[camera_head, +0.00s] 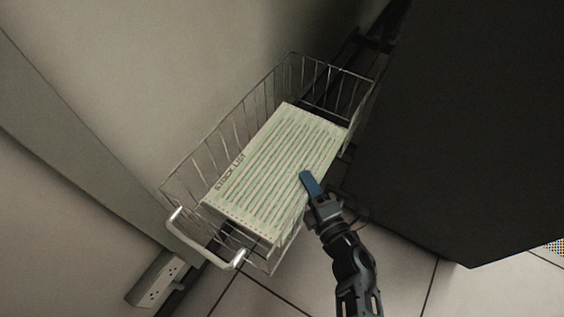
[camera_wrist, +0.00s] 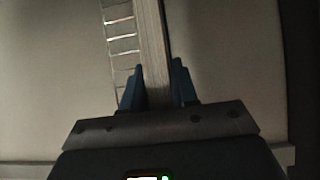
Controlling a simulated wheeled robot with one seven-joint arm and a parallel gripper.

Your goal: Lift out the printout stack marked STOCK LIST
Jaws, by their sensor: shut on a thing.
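The printout stack marked STOCK LIST (camera_head: 270,172) is pale with green stripes and lies within the outline of the wire basket (camera_head: 232,130). My gripper (camera_head: 308,180) is at the stack's right long edge in the head view, with one blue finger showing over the top. In the wrist view my gripper (camera_wrist: 158,88) has its two blue fingers on either side of the stack's edge (camera_wrist: 152,45), shut on it. The lower finger is hidden in the head view. I cannot tell whether the stack rests on the basket floor.
The basket has a pale handle (camera_head: 203,242) at its near end. A dark cabinet (camera_head: 460,120) stands close on the right, and a pale wall (camera_head: 130,60) is on the left. A socket strip (camera_head: 157,280) lies at lower left. Tiled floor shows in front.

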